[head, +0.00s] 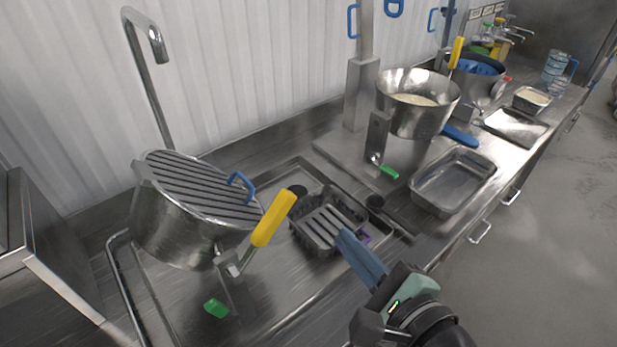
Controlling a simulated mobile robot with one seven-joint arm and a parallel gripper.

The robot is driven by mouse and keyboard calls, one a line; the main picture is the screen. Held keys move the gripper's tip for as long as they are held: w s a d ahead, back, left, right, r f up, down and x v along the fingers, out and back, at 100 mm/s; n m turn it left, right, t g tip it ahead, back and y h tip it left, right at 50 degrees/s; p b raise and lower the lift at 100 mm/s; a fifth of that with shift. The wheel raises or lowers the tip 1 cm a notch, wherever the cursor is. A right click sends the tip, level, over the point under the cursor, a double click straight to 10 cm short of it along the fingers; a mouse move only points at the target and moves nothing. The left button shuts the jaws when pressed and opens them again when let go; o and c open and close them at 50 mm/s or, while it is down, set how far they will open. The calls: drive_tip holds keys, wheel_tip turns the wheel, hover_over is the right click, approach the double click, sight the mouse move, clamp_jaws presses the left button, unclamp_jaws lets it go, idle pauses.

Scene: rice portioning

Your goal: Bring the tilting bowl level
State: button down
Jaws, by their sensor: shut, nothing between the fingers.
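Two bowls stand along the counter, and I cannot tell for sure which the task means. The left metal bowl (180,232) has a slatted lid (195,185) with a blue handle, and leans in the picture. A yellow-handled lever (272,217) rises at its right side. The right metal bowl (409,115) is open, holds pale rice, and sits by a stand with a green-tipped part. Whether either is truly level is unclear. My gripper (348,245) is shut and empty, pointing up-left from the lower right, over or beside a dark slatted basket (322,229). It is apart from both bowls.
An empty metal tray (452,183) lies right of my gripper. A curved tap (148,70) stands behind the left bowl. Farther right are a pot with blue inside (480,80), a flat tray (515,127) and a small rice pan (531,98). The floor at right is clear.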

drive_tip(key=w+a+p, duration=0.4)
drive_tip(key=w+a, duration=0.2)
drive_tip(key=w, duration=0.1)
drive_tip(key=shift+r, duration=0.2)
drive_tip(key=shift+w, duration=0.1)
idle(0.4)
